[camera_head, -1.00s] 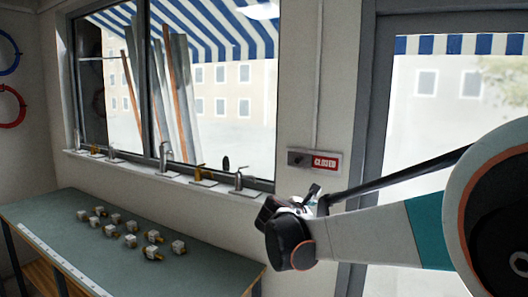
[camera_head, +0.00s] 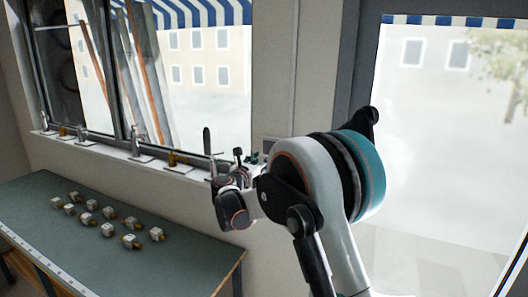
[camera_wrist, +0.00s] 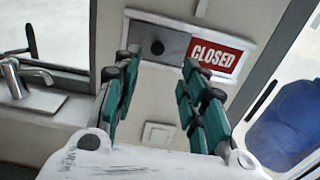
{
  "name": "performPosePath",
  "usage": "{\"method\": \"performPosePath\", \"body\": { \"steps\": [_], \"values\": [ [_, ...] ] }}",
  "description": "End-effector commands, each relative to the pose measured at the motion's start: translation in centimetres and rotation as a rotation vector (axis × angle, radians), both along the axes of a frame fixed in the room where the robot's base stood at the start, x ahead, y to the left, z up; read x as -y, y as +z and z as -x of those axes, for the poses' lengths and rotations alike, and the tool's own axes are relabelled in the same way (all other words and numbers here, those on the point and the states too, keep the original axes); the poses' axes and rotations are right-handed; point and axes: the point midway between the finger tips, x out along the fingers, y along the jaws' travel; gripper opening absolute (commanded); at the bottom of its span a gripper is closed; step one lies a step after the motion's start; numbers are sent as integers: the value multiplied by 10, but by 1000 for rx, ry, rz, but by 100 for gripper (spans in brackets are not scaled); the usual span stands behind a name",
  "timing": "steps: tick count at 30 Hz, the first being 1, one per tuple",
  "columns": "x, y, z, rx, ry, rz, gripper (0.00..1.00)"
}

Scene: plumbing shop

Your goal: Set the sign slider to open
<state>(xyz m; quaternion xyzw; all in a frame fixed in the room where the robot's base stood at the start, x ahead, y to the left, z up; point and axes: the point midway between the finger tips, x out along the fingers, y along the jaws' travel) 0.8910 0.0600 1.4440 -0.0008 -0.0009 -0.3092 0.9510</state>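The sign slider (camera_wrist: 166,40) is a plate on the wall between window and door. In the wrist view its right part shows a red CLOSED label (camera_wrist: 216,56), and a dark grey slider with a round black knob (camera_wrist: 157,47) covers its left part. My gripper (camera_wrist: 158,75) is open, its green-padded fingers spread below and on either side of the knob, with nothing between them. The right finger overlaps the lower left edge of the label. In the head view my gripper (camera_head: 238,158) is near the sign, and my arm hides most of the plate (camera_head: 270,145).
A window sill (camera_head: 150,165) with several taps is left of the sign. A green-topped table (camera_head: 190,255) holding several small fittings stands below it. A glass door (camera_head: 440,130) is on the right. A light switch (camera_wrist: 158,134) sits below the sign.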

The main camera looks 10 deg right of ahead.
Motion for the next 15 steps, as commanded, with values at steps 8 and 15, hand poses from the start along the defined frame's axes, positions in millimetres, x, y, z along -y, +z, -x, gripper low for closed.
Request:
{"method": "performPosePath", "body": {
  "steps": [8,15],
  "values": [
    [33,1,-45,0,-2,-1,39],
    [51,1,-70,0,-1,-1,39]
  ]
}}
